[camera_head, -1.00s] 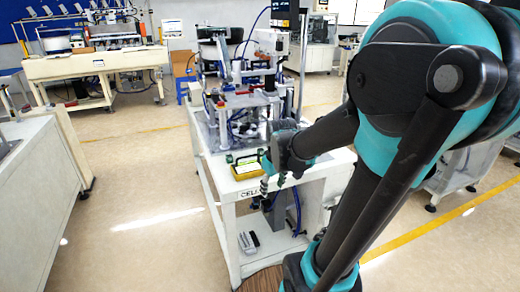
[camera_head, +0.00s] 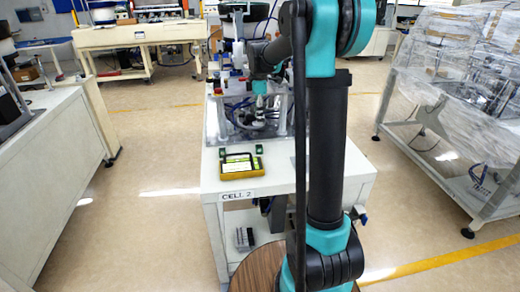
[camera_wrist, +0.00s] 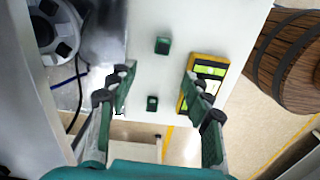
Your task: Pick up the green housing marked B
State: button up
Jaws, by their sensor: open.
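Two small green housings stand apart on the white table. In the wrist view one housing (camera_wrist: 162,45) is beyond my fingertips, and the other (camera_wrist: 152,103) is nearer, between the fingers in the picture. In the head view they are the left housing (camera_head: 222,152) and the right housing (camera_head: 259,148), behind a yellow device. No letter is readable on either, so I cannot tell which is B. My gripper (camera_wrist: 157,80) is open and empty above the table, with the fingers wide apart. Its height over the housings is unclear.
The yellow device (camera_head: 240,167) with a dark handle lies near the table's front edge; in the wrist view it (camera_wrist: 207,72) is by my right finger. The assembly machine (camera_head: 245,115) stands behind, with a round feeder part (camera_wrist: 55,30) at left. White tabletop (camera_head: 325,165) is clear at right.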

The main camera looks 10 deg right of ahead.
send_over(259, 146)
notch_tip(259, 146, down, 9)
jog(key=shift+w+f, duration=0.1)
jog(key=shift+w, duration=0.05)
jog(key=shift+s+f, duration=0.15)
jog(key=shift+f, duration=1.25)
jog(key=shift+s+f, duration=0.15)
jog(key=shift+f, duration=1.25)
jog(key=c, duration=1.1)
jog(key=shift+r, duration=0.1)
